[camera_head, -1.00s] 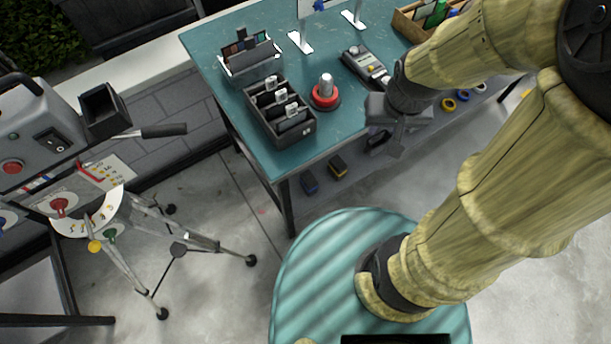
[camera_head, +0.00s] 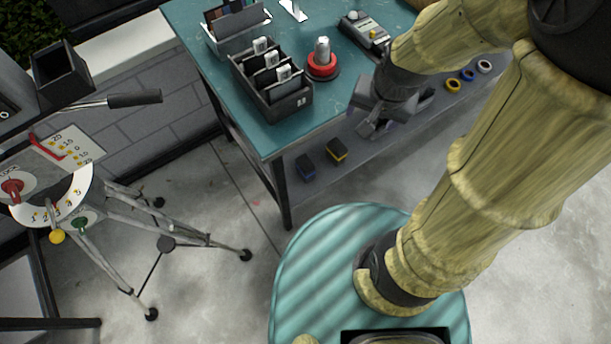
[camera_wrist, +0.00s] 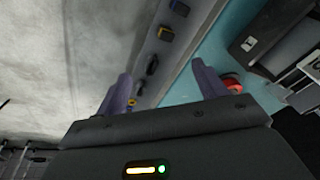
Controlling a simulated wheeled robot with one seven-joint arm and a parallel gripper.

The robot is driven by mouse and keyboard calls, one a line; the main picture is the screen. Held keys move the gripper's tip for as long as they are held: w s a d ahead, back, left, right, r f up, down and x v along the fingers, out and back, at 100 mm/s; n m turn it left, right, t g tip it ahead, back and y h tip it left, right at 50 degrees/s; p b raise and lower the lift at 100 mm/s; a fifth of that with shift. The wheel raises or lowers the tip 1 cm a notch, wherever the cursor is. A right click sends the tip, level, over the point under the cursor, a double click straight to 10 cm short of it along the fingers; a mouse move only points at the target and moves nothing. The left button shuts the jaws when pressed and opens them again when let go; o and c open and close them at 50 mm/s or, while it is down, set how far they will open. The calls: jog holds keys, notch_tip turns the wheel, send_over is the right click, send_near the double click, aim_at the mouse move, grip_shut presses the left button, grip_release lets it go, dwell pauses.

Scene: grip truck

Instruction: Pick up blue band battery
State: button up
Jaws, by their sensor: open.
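The blue band battery (camera_head: 306,167) is a small dark block with blue on it, lying on the lower shelf under the teal table. It also shows at the top of the wrist view (camera_wrist: 180,8). A similar dark block with a yellow band (camera_head: 336,151) lies just right of it, and it shows in the wrist view too (camera_wrist: 166,33). My gripper (camera_wrist: 160,88) is open and empty, its two fingers apart. In the head view my gripper (camera_head: 372,124) is at the table's front edge, right of both blocks and apart from them.
The teal table top (camera_head: 215,80) overhangs the lower shelf (camera_head: 350,170). On it stand a black divided box (camera_head: 290,108) and a red-based knob (camera_head: 322,66). Blue, yellow and white rings (camera_head: 467,75) lie farther right on the shelf. A tripod (camera_head: 165,243) stands left on the floor.

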jog(key=w+a+f+m+b, duration=0.1)
jog(key=f+m+b, duration=0.2)
jog(key=f+b, duration=0.55)
jog(key=w+a+f+m+y+b, duration=0.1)
jog(key=w+f+m+b, duration=0.15)
jog(key=f+b, duration=0.55)
jog(key=w+a+f+m+b, duration=0.15)
jog(key=f+m+b, duration=0.25)
jog(key=f+b, duration=0.45)
jog(key=m+t+y+b, duration=0.1)
jog(key=m+b, duration=0.8)
jog(key=m, duration=0.7)
send_near(306, 165)
jog(key=a+v, duration=0.1)
jog(key=v, duration=0.4)
jog(key=shift+d, duration=0.4)
jog(key=shift+f, duration=0.1)
jog(key=b+x, duration=0.8)
jog(key=x, duration=0.3)
jog(key=shift+w+f, duration=0.1)
jog(key=shift+f, duration=0.05)
jog(key=shift+w+a+f+b, duration=0.1)
jog(key=shift+w+f+b, duration=0.1)
jog(key=shift+f+b, duration=0.15)
